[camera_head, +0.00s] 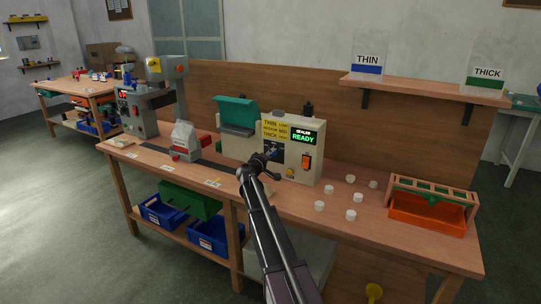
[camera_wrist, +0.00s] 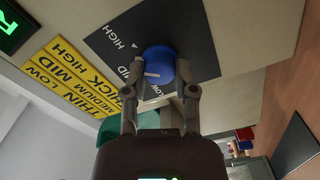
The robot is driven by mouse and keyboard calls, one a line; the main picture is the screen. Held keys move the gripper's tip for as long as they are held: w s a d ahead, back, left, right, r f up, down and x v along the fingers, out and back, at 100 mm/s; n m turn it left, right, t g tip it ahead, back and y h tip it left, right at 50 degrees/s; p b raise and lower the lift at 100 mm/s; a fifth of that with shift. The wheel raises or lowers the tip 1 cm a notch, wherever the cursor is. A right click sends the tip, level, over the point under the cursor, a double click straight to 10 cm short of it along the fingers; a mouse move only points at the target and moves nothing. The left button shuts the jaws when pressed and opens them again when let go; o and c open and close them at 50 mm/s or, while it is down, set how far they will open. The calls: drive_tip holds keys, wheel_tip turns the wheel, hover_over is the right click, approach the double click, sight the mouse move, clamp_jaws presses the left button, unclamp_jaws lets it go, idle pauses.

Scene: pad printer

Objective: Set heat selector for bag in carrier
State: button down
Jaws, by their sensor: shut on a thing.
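The sealer (camera_head: 302,162) stands on the bench with a green lit READY display (camera_head: 304,138). Its yellow chart (camera_head: 275,130) pairs thin with low, medium with mid and thick with high. The blue heat selector knob (camera_wrist: 157,62) sits on a dark dial plate marked HIGH, MID and LOW. Its white pointer line appears to face the MID side. My gripper (camera_wrist: 160,92) is shut on the knob; in the head view my gripper (camera_head: 262,163) is at the sealer's front. A pale bag (camera_head: 184,134) stands in the carrier (camera_head: 186,155) left of the sealer; its thickness is unclear.
A shelf (camera_head: 425,87) holds a THIN sample bag (camera_head: 368,58) with a blue band and a THICK one (camera_head: 484,75) with a green band. Several white cups (camera_head: 351,215) and an orange tray (camera_head: 427,213) lie right of the sealer. An orange switch (camera_head: 306,161) is beside the dial.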

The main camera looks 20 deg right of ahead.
drive_tip(key=n, duration=0.6)
drive_tip(key=shift+w+n, duration=0.1)
drive_tip(key=shift+n, duration=0.3)
drive_tip(key=shift+c, duration=2)
unclamp_jaws()
drive_tip(key=shift+a+f, duration=0.1)
drive_tip(key=v, duration=1.2)
